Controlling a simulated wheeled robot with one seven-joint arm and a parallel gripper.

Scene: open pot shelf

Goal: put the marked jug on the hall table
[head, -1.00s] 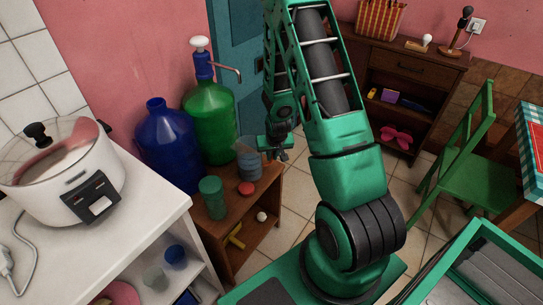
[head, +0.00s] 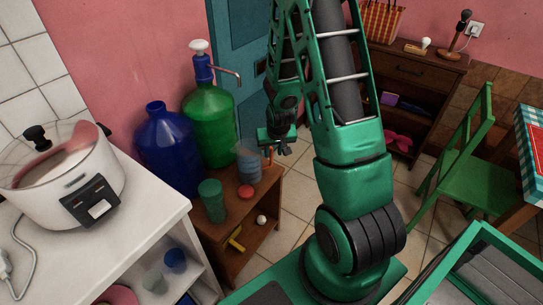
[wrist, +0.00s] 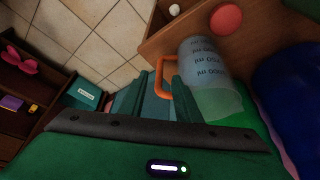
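The marked jug (head: 249,166) is a clear, greyish jug with dark printed lines and an orange handle. It stands on the low brown wooden shelf (head: 262,205) in the head view. In the wrist view the jug (wrist: 207,62) shows its printing, and its handle is towards my fingers. My gripper (head: 281,148) is just right of the jug. In the wrist view my gripper (wrist: 160,88) is open, with the handle between or just beyond its fingertips. The right finger hides part of the handle. The hall table (head: 407,72), brown with a drawer, stands at the back right.
A green cup (head: 213,200) and a red round item (head: 246,192) stand near the jug. Large blue (head: 168,150) and green (head: 210,125) bottles are behind and left. A striped bag (head: 375,20) and small items occupy the hall table. A green chair (head: 465,165) is right.

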